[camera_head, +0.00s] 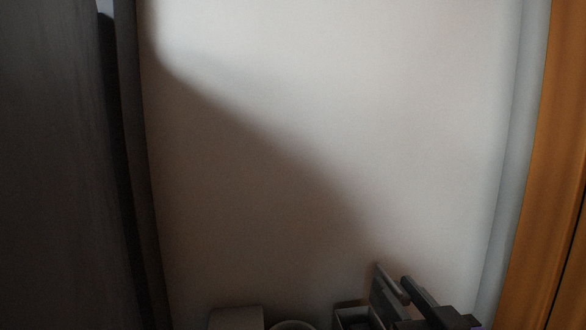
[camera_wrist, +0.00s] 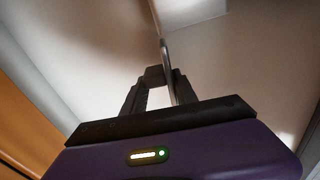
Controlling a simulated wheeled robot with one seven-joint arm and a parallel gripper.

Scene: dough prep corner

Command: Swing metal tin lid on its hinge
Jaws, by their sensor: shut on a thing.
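The metal tin (camera_head: 352,316) stands at the bottom edge of the head view, mostly cut off by the frame. Its lid (camera_head: 380,297) is raised and tilted steeply above the tin's right side. My gripper (camera_head: 397,284) reaches in from the lower right and is shut on the lid near its upper edge. In the wrist view the lid (camera_wrist: 165,55) shows as a thin, nearly edge-on plate between the two dark fingers of my gripper (camera_wrist: 165,82). The hinge is not clearly visible.
A grey block-like item (camera_head: 236,318) and a round-rimmed container (camera_head: 292,325) stand left of the tin, both cut off below. A pale wall (camera_head: 300,120) is behind them. A dark panel (camera_head: 60,170) is at left and an orange wooden panel (camera_head: 555,150) at right.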

